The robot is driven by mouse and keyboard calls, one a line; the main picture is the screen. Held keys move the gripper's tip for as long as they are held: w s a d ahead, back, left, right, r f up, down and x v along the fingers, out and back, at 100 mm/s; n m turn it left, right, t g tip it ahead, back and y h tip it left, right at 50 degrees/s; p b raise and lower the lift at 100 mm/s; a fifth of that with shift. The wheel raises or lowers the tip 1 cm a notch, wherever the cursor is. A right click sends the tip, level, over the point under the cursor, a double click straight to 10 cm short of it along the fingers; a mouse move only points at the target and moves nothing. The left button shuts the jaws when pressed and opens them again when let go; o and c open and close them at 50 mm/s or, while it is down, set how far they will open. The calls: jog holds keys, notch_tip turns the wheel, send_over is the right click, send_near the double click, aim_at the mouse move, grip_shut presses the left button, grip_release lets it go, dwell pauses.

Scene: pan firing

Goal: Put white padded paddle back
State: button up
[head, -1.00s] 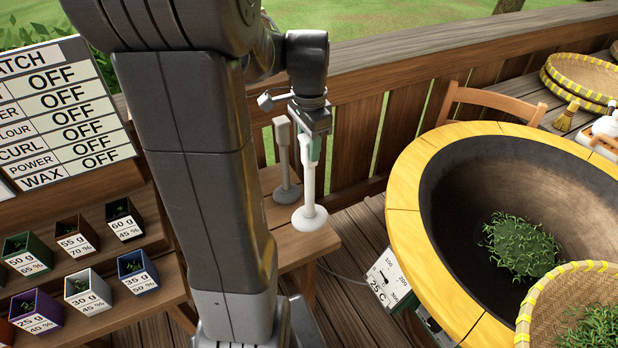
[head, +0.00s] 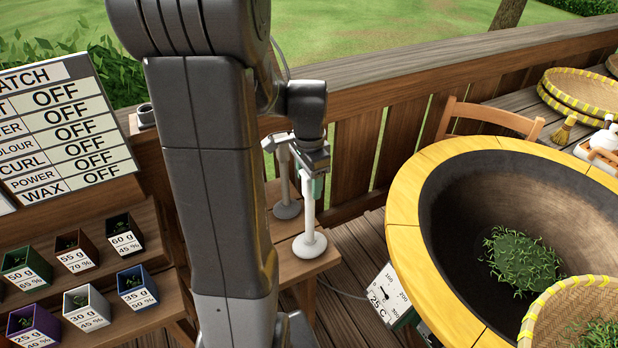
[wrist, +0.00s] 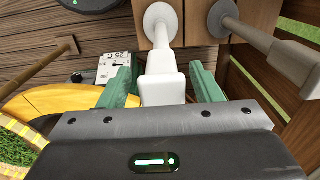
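The white padded paddle (head: 309,243) stands upright with its round pad down, over the front of the small wooden stand (head: 285,265). I cannot tell whether the pad touches the wood. My gripper (head: 316,172) is at the top of its handle. In the wrist view the green fingers of my gripper (wrist: 164,84) lie close on both sides of the white handle block (wrist: 164,88), and the white paddle's pad (wrist: 161,18) shows beyond it.
A grey paddle (head: 286,209) stands just behind and left of the white one; it also shows in the wrist view (wrist: 270,45). The yellow-rimmed pan (head: 405,240) is to the right, with a temperature gauge (head: 388,297) between. Small labelled boxes (head: 137,287) stand at left.

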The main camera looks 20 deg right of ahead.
dwell(0.3)
notch_tip(320, 180, up, 14)
jog(key=b, duration=0.1)
jog(key=shift+w, duration=0.25)
jog(key=shift+a+f, duration=0.1)
jog(key=shift+f, duration=0.1)
jog(key=f, duration=0.4)
jog(key=f+p, duration=0.1)
jog(key=f, duration=0.8)
jog(key=shift+s+f, duration=0.2)
jog(key=shift+s, duration=0.1)
jog(key=shift+w+r, duration=0.15)
jog(key=shift+r, duration=0.85)
